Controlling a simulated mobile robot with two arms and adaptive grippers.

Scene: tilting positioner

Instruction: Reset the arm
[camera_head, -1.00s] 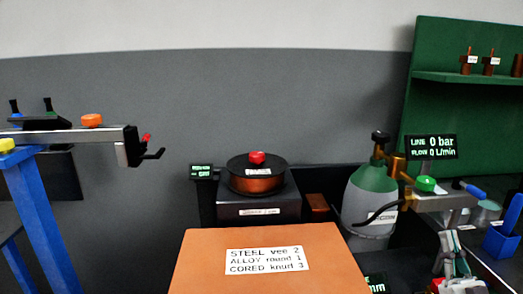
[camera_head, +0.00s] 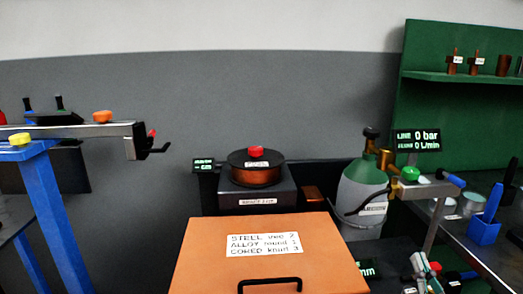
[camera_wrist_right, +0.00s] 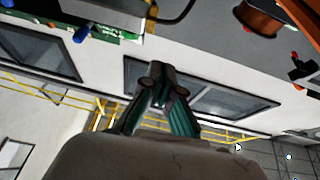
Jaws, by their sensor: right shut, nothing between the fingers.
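My right gripper (camera_head: 418,260) is low at the right of the head view, in front of the bench with the gas bottle. It also shows in the right wrist view (camera_wrist_right: 163,88), with its dark and teal fingers together and nothing between them. It appears apart from the things around it. A grey boom (camera_head: 85,132) with a dark hook at its end lies level over a blue stand (camera_head: 58,200) at the left. My left gripper is not in view.
An orange box (camera_head: 200,265) with a label and black handle is in front. Behind it is a copper spool (camera_head: 257,176) with a red knob. A green-topped gas bottle (camera_head: 362,195), a blue holder (camera_head: 484,232) and a green shelf board (camera_head: 440,110) stand at the right.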

